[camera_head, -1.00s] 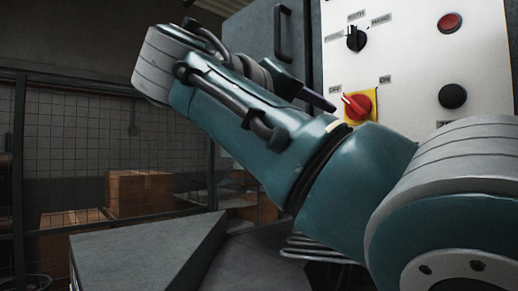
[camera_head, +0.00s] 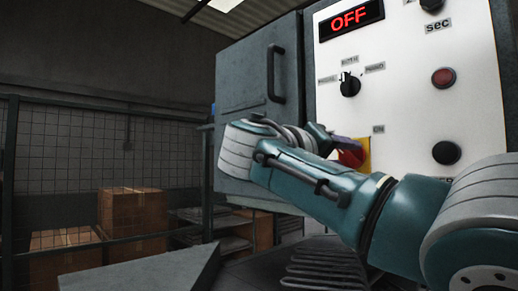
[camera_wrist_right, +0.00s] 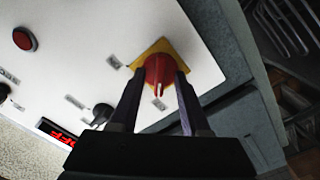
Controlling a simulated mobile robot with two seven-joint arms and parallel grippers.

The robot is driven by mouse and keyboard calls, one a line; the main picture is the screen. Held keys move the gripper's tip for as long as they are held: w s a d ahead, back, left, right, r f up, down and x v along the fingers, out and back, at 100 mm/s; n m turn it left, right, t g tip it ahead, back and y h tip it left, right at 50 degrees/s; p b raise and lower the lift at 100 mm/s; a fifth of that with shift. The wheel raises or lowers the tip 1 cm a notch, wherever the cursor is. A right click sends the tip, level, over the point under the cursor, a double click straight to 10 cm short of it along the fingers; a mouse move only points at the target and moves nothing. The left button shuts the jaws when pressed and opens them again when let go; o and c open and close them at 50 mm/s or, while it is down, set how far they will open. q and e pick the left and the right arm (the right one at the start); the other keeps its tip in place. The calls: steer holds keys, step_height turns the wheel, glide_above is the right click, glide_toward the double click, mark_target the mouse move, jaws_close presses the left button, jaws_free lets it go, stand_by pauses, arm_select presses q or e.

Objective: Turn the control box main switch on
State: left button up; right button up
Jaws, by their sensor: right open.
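The main switch is a red rotary knob (camera_head: 352,157) on a yellow plate (camera_head: 364,150), on the white front panel of the control box (camera_head: 415,70). The ON label (camera_head: 378,129) shows; the OFF label is hidden behind my arm. My right gripper (camera_head: 340,146) is at the switch and covers part of it. In the right wrist view the red knob (camera_wrist_right: 158,68) lies between the tips of my open right fingers (camera_wrist_right: 159,78), one on each side. I cannot tell whether they touch it. My left gripper is not in view.
The panel also has a display reading OFF (camera_head: 350,19), a black selector (camera_head: 350,87), a red button (camera_head: 443,77) and a black knob (camera_head: 446,152). A grey door with a handle (camera_head: 275,73) is to the left. Cardboard boxes (camera_head: 130,212) stand behind at left.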

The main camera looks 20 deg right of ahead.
jaws_close()
stand_by(0.6)
